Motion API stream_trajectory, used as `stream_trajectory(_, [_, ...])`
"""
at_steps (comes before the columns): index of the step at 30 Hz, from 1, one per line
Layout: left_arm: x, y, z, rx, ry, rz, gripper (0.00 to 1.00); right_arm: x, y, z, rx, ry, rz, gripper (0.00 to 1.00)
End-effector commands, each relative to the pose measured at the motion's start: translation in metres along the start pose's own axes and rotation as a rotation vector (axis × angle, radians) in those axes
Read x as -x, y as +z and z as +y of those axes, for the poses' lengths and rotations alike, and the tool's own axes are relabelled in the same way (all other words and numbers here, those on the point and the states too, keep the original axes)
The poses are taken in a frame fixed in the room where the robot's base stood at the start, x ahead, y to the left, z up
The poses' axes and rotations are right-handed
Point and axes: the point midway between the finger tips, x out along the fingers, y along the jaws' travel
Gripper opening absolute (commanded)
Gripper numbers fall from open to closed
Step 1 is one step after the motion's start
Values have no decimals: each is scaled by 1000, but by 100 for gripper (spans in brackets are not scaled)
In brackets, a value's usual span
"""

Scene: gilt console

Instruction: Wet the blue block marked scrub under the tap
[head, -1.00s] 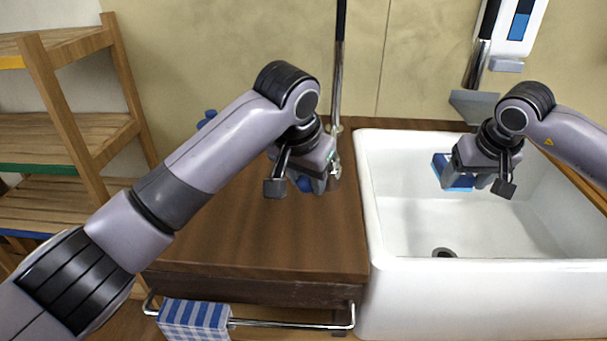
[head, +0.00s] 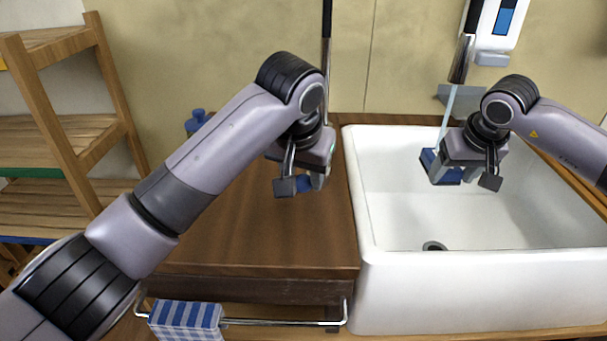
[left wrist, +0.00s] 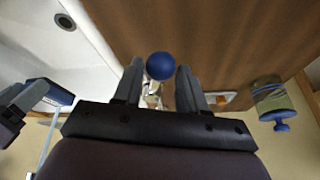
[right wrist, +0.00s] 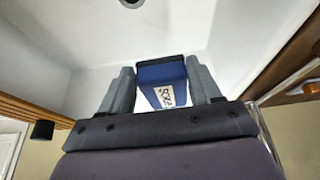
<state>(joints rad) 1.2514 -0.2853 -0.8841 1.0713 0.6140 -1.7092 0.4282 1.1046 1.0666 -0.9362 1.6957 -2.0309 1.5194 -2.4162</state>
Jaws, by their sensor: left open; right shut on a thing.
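The blue block (head: 430,162) is held over the white sink (head: 480,225) in my right gripper (head: 468,178), which is shut on it. In the right wrist view the block (right wrist: 161,74) sits between the fingers, with a white label whose lettering is hard to read. A thin pale water stream (head: 446,112) falls from the metal tap (head: 462,60) and meets the block's area; it also shows in the left wrist view (left wrist: 48,140). My left gripper (head: 300,186) is open above the wooden counter, its fingers either side of a blue ball (left wrist: 160,66).
A wooden counter (head: 250,235) lies left of the sink, with a rail and checked cloth (head: 186,316) at its front. A green and blue container (left wrist: 271,98) stands on it. Wooden shelves (head: 70,150) are at the far left. A dispenser (head: 497,25) hangs on the wall.

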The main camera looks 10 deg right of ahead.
Motion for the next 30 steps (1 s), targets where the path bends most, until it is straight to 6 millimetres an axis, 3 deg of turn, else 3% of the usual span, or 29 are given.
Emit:
stream_trajectory(9, [66, -1, 0, -1, 0, 6, 41, 0, 0, 0, 0, 0, 1, 34])
stream_trajectory(15, [98, -1, 0, 0, 0, 4, 41, 0, 0, 0, 0, 0, 1, 34])
stream_trajectory(21, [110, 0, 0, 1, 0, 1, 41, 0, 0, 0, 0, 0, 1, 34])
stream_trajectory(30, [111, 0, 0, 1, 0, 1, 41, 0, 0, 0, 0, 0, 1, 34])
